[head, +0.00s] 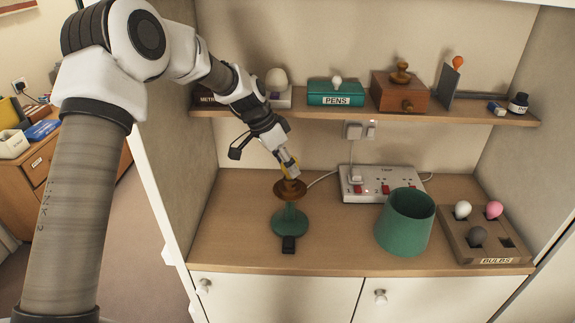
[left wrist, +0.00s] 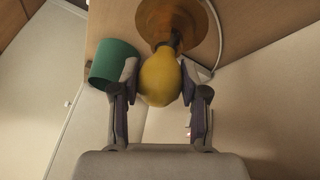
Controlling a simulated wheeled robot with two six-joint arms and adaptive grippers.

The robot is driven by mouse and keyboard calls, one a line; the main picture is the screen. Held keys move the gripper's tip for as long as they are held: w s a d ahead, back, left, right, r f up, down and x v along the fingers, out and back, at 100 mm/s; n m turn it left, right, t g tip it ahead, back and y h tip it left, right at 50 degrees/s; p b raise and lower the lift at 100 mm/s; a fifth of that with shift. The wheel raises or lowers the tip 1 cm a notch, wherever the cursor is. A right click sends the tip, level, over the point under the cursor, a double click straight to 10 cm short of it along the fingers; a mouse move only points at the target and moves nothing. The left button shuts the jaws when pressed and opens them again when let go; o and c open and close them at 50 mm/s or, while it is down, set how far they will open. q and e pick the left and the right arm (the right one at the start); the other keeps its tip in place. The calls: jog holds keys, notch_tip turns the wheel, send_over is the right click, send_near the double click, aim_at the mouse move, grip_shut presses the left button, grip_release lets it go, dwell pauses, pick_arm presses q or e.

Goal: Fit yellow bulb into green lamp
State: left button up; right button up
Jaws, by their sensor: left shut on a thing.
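My left gripper (head: 289,166) reaches down above the green lamp (head: 290,222), which stands upright on the desk with a copper-brown dish (head: 291,193) on top. The gripper is shut on the yellow bulb (left wrist: 159,80). In the left wrist view the bulb sits between both fingers (left wrist: 160,88), its narrow end towards a dark socket at the middle of the dish (left wrist: 197,24). The neck overlaps the socket there; I cannot tell how deep it sits. In the head view the fingers mostly hide the bulb. My right gripper is not in view.
A green shade (head: 404,224) stands right of the lamp. A power strip (head: 377,184) lies behind it. A tray labelled BULBS (head: 455,239) holds white, pink and grey bulbs at right. A shelf (head: 349,113) with small objects runs above. The front left desk is clear.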

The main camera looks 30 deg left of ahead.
pick_arm(q)
jog(key=shift+m+g, duration=0.3)
jog(key=shift+m, duration=0.5)
jog(key=shift+w+m+g+h, duration=0.1)
jog(key=shift+m+g+h, duration=0.2)
jog(key=shift+m, duration=0.5)
jog(key=shift+a, duration=0.1)
jog(key=shift+m+g+p, duration=0.4)
jog(key=shift+m+p, duration=0.05)
jog(key=shift+m, duration=0.35)
jog(key=shift+m+g+p, duration=0.3)
jog(key=shift+m+p, duration=0.1)
jog(key=shift+m, duration=0.3)
jog(key=shift+w, duration=0.1)
